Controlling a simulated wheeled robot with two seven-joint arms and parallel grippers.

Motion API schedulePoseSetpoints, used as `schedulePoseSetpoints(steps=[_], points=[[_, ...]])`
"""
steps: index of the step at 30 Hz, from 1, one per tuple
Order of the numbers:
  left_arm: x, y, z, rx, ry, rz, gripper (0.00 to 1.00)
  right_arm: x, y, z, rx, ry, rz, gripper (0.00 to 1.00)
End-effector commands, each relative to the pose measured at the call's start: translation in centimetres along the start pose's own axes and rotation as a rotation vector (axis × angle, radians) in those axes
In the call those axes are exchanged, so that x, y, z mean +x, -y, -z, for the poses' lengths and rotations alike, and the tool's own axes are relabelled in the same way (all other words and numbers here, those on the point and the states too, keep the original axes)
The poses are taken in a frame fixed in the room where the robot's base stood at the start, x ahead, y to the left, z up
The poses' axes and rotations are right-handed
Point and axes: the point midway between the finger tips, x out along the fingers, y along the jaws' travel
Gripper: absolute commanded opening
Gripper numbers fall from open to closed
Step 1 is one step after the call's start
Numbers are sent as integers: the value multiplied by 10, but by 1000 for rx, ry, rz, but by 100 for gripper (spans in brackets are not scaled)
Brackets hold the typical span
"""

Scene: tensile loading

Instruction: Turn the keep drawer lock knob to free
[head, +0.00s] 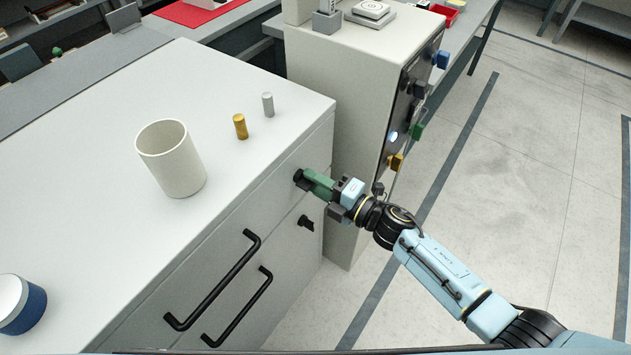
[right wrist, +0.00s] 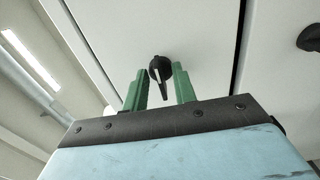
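A black lock knob (head: 298,175) sits on the upper drawer front of the white cabinet, near its right end. It also shows in the right wrist view (right wrist: 160,68), its pale-marked pointer directed down toward my gripper's body. My right gripper (head: 310,180) has green fingers reaching to this knob. In the right wrist view (right wrist: 159,87) the fingers stand apart, one on each side of the knob, with gaps visible. A second black knob (head: 306,222) is on the lower drawer front, also in the right wrist view (right wrist: 310,38). I cannot read any drawer label. My left gripper is not in view.
Black bar handles (head: 212,280) (head: 240,305) project from the drawer fronts. A white cup (head: 172,158), a brass cylinder (head: 240,126) and a grey cylinder (head: 268,104) stand on the cabinet top. A tall machine (head: 355,95) with coloured knobs stands close behind my right gripper.

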Motion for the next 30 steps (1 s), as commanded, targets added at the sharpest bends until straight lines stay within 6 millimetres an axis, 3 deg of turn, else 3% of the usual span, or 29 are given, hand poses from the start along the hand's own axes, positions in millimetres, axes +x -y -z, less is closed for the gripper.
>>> schedulePoseSetpoints(steps=[5, 18, 24, 30], points=[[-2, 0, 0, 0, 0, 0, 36, -21, 1, -1, 0, 2, 3, 27], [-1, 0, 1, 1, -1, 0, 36, -113, 1, 0, 0, 0, 3, 27], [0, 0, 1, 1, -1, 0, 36, -131, 0, 0, 0, 0, 1, 27], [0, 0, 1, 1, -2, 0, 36, -133, 0, 0, 0, 0, 0, 27]])
